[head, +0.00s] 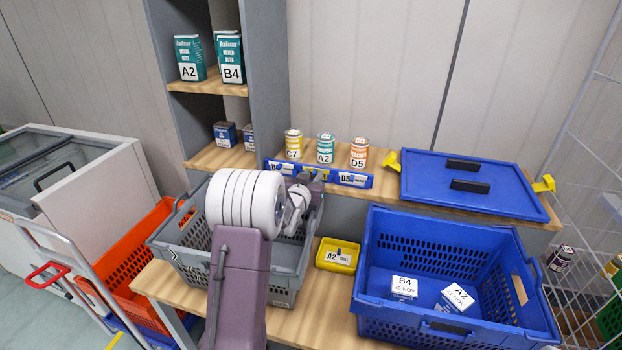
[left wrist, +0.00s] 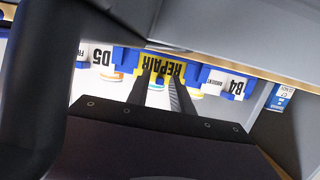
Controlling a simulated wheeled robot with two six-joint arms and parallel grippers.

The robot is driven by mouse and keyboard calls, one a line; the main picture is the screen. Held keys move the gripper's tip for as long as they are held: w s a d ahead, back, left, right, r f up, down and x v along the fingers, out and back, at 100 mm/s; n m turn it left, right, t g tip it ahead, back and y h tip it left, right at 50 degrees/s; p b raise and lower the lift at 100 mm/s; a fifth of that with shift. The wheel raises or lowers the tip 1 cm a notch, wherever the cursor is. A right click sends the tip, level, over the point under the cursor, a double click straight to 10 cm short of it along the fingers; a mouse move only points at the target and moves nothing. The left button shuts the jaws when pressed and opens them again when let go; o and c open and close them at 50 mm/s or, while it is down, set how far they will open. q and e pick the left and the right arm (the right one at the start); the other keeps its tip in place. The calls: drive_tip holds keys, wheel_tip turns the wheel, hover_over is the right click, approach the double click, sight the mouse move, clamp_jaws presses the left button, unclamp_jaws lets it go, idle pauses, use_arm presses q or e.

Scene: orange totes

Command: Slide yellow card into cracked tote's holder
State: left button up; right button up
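The yellow card (left wrist: 165,62), lettered REPAIR, stands in a blue card rack at the back of the bench, between cards marked D5 and B4. The same rack (head: 354,180) shows in the head view. My left gripper (left wrist: 161,72) is at the yellow card, its two fingers apart with a gap between them. Whether the fingertips touch the card is unclear. The grey tote (head: 183,258) stands below my left arm and bears a dark crack-like mark on its front. My arm hides part of it, and I cannot make out its holder. My right gripper is not in view.
A blue tote (head: 400,325) with two white labelled boxes stands at the right. A yellow bin (head: 337,257) sits between the totes. Several cans (head: 326,148) stand behind the rack, beside a blue lid (head: 430,198). An orange tote (head: 135,262) is on the left.

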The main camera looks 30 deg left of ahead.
use_arm(q)
clamp_jaws()
wheel_tip(320, 180, up, 6)
drive_tip(key=p, duration=0.3)
drive_tip(key=shift+s+p, duration=0.35)
drive_tip(key=shift+p, duration=0.05)
drive_tip(key=shift+d, duration=0.15)
idle(0.4)
